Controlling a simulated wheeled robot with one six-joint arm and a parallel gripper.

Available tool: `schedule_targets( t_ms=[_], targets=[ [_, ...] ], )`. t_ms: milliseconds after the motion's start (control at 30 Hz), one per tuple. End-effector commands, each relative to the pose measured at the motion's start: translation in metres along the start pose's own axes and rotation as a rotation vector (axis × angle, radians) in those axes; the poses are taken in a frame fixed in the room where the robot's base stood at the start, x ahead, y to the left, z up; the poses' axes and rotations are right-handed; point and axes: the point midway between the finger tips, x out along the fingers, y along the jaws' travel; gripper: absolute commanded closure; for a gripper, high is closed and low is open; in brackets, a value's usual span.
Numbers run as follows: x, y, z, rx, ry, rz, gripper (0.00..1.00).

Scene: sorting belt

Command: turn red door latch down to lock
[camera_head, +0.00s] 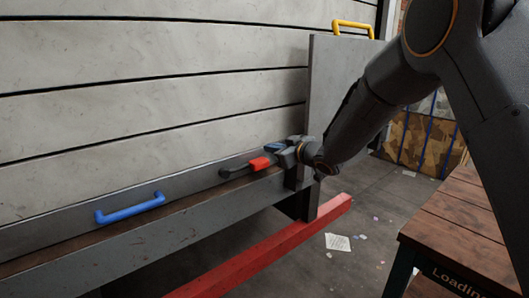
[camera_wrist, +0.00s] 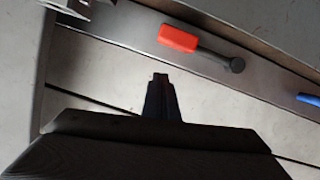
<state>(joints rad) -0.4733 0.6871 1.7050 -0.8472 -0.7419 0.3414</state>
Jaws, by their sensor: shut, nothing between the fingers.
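The latch has a red grip (camera_head: 259,163) on a dark lever, its round pivot at the left. It lies nearly level along the grey strip at the bottom of the slatted door (camera_head: 150,90). In the wrist view the red grip (camera_wrist: 178,38) is at the top centre, with the pivot to its right. My gripper (camera_head: 272,148) is shut and empty, with its tips just above and right of the red grip in the head view. In the wrist view my fingertips (camera_wrist: 160,78) point at the grip with a gap in the picture; contact is not visible.
A blue handle (camera_head: 130,208) is on the strip to the left. A grey upright panel (camera_head: 335,85) with a yellow handle (camera_head: 352,27) stands beside my arm. A red beam (camera_head: 265,255) runs low in front. A wooden table (camera_head: 465,220) is at the right; papers lie on the floor.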

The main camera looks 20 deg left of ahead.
Motion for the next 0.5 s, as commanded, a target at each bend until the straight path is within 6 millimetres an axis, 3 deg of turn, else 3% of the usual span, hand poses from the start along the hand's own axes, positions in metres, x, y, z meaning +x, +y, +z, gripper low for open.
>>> schedule_targets(
  t_ms=[200,500],
  targets=[
    [-0.041,0.003,0.0,0.0,0.003,0.002,1.0],
    [-0.066,0.004,-0.001,0.0,0.005,0.001,1.0]
  ],
)
